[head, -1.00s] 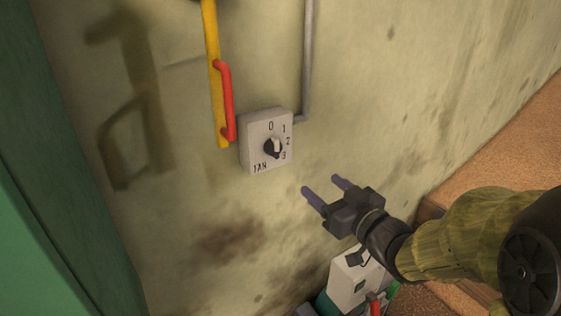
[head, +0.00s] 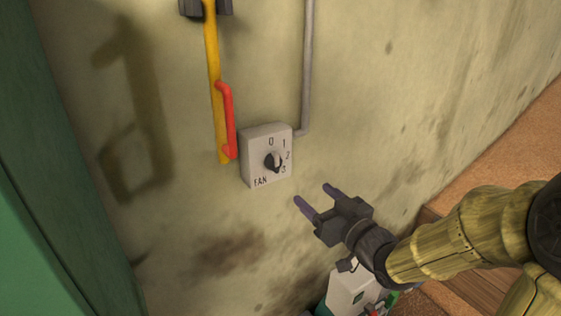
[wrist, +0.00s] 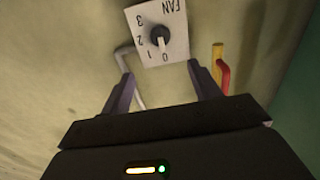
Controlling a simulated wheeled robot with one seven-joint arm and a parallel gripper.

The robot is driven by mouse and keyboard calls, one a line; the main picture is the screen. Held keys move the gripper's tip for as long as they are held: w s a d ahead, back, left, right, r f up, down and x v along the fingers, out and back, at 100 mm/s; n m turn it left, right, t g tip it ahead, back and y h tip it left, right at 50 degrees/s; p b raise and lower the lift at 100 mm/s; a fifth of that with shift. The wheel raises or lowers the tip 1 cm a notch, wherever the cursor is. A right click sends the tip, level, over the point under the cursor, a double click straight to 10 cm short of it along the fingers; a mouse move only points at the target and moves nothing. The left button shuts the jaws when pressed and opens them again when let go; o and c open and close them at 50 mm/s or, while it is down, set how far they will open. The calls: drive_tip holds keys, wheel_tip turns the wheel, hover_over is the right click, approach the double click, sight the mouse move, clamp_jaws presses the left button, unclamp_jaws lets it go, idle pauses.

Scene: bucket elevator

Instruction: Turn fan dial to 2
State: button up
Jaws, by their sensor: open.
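The fan dial is a dark round knob (head: 272,161) with a light part, on a pale square box (head: 258,180) marked FAN, 0, 1, 2 and 3 on the wall. In the wrist view the box (wrist: 177,50) appears upside down, and the knob (wrist: 160,37) is beyond my fingertips, roughly centred between them. Which number the knob points at is too small to tell surely. My gripper (head: 312,194) is open and empty, to the lower right of the box and apart from it. Its two fingers also show in the wrist view (wrist: 160,71).
A yellow pole (head: 212,65) with a red handle (head: 228,120) runs just left of the box. A grey conduit (head: 307,65) enters at its right. A white and green device (head: 350,288) is below my gripper. The wall right of the box is clear.

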sight(278, 166)
drive_tip(key=p+x, duration=0.8)
drive_tip(key=x, duration=0.7)
drive_tip(key=shift+a+f+p, duration=0.1)
drive_tip(key=shift+a+p, duration=0.1)
drive_tip(key=shift+p, duration=0.2)
drive_tip(key=c, duration=1)
